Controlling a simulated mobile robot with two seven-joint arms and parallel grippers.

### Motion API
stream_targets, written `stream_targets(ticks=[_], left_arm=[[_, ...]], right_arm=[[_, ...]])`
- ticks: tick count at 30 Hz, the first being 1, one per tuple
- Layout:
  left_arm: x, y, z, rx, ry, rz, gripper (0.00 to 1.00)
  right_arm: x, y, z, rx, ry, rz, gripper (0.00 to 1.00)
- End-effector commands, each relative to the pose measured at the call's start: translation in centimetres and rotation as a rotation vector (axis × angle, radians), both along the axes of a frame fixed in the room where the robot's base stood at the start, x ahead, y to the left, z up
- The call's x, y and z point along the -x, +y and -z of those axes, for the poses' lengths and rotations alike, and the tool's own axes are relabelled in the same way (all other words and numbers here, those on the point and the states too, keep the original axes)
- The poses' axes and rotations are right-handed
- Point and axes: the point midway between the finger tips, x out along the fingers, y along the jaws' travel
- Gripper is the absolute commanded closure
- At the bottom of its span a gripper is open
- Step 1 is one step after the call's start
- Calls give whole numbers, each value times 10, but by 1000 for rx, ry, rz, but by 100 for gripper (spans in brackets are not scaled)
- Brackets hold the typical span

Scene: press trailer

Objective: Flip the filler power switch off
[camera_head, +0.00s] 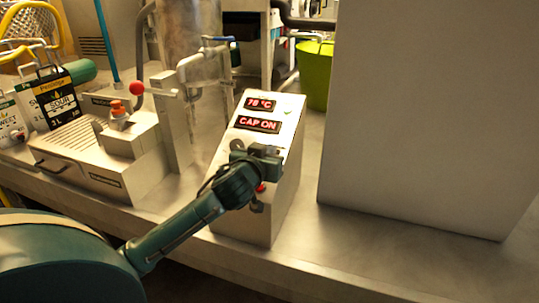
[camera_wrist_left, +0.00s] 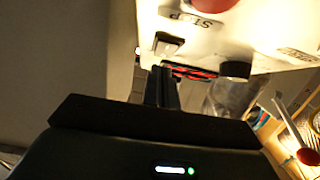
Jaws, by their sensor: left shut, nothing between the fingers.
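The filler control box (camera_head: 283,198) has a sloped panel with red displays reading "78 °C" (camera_head: 260,104) and "CAP ON" (camera_head: 257,125). My left gripper (camera_head: 267,152) is over the lower panel, shut and empty, hiding part of the controls. In the left wrist view, a small dark rocker switch (camera_wrist_left: 168,44) in a pale frame sits just beyond the shut fingertips (camera_wrist_left: 163,70). Whether they touch it I cannot tell. Its label is not readable, nor is its position clear. My right gripper is not in view.
A red button (camera_wrist_left: 208,3) beside a "STOP" label and a black knob (camera_wrist_left: 235,70) are on the same panel. A large plain block (camera_head: 425,110) stands right of the box. Left are a metal filling station (camera_head: 95,165) and printed pouches (camera_head: 58,105); a green bin (camera_head: 316,75) is behind.

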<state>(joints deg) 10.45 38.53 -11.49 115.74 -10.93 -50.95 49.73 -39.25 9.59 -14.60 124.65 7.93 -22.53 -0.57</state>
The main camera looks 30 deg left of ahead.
Motion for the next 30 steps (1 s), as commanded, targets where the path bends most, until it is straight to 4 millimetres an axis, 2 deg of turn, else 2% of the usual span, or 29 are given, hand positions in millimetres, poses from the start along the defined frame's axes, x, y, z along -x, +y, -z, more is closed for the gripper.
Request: stream_targets(ticks=[4, 15, 20, 26, 30], left_arm=[[-6, 1, 8, 1, 0, 0, 100], [-6, 1, 9, 1, 0, 0, 100], [-9, 2, 5, 8, 29, -1, 100], [-9, 2, 12, 8, 36, -1, 100], [-10, 3, 7, 8, 35, -1, 100]], right_arm=[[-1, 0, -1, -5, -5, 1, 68], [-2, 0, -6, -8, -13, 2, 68], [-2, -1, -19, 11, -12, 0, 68], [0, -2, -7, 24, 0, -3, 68], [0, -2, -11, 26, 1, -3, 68]])
